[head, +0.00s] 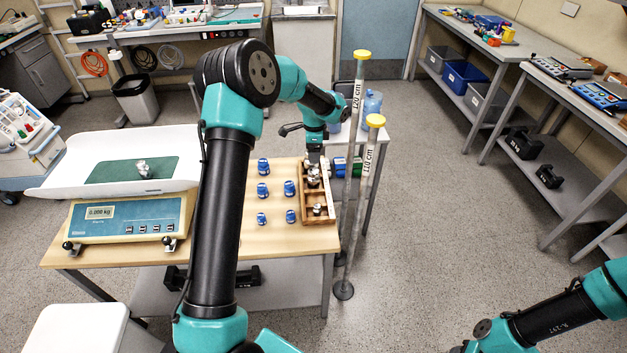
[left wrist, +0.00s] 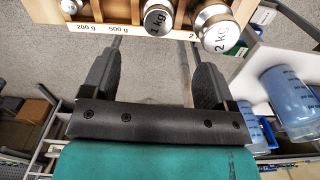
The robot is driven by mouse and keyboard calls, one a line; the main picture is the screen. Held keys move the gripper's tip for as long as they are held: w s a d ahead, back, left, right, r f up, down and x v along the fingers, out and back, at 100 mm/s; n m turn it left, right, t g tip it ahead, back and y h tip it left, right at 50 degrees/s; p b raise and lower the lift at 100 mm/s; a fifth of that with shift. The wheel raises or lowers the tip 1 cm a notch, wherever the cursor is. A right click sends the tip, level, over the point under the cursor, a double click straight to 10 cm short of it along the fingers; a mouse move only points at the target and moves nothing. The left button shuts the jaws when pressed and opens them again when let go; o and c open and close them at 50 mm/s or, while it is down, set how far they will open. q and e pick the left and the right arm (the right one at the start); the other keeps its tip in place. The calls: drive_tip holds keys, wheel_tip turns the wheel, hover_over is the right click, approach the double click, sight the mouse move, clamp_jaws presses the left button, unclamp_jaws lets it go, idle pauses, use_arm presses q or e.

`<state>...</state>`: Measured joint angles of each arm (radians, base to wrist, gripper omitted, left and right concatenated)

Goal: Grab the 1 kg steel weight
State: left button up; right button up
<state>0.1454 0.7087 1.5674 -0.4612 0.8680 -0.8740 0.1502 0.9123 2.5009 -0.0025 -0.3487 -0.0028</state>
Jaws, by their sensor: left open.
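The 1 kg steel weight (left wrist: 157,19) shows its marked top in the left wrist view, in a wooden box (left wrist: 120,33) with size labels. The 2 kg weight (left wrist: 217,27) is beside it on the right. My left gripper (left wrist: 157,45) is open and empty, its two fingers apart and pointing at the box, roughly in line with the 1 kg weight. In the head view my left gripper (head: 314,158) is over the far end of the wooden box (head: 330,212) and partly hides the weights there. My right arm shows at the lower right, its gripper out of view.
A scale (head: 125,218) reading 0.000 kg stands at the left of the table, with a small metal object (head: 143,168) on its green mat. Several blue items (head: 263,190) stand between scale and box. Two yellow-capped poles (head: 370,170) rise just right of the box.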

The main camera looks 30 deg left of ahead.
sight(314, 177)
use_arm(q)
wheel_tip(314, 177, down, 8)
drive_tip(key=shift+f, duration=0.15)
idle(0.4)
drive_tip(key=shift+s+f, duration=0.15)
drive_tip(key=shift+f, duration=2.45)
drive_tip(key=shift+c, duration=0.2)
drive_tip(key=shift+r, duration=0.1)
clamp_jaws()
